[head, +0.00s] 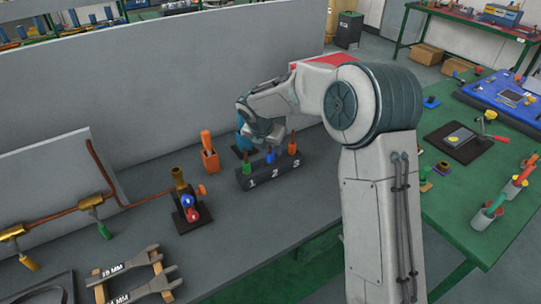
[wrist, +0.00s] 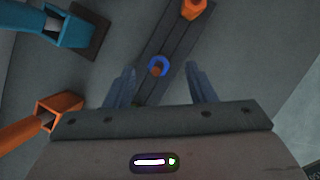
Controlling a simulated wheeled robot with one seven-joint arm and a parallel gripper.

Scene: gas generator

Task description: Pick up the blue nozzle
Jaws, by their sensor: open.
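The blue nozzle (head: 270,156) stands in the middle place of a dark holder block (head: 262,178) marked 1, 2, 3. In the wrist view the blue nozzle (wrist: 157,65) shows as a blue ring with a brown centre. My gripper (wrist: 160,78) is open and empty, with its two fingers apart on either side of the nozzle's line. The nozzle lies between and slightly beyond the fingertips in that view. I cannot tell the height gap between them. In the head view my arm is above and behind the holder, and the fingertips are hard to make out.
A green nozzle (head: 247,167) and an orange-red nozzle (head: 292,148) stand at either side in the holder. An orange tool in its stand (head: 210,157) is to the left, and a blue tool (wrist: 65,28) stands close by. A grey wall panel (head: 150,90) rises behind.

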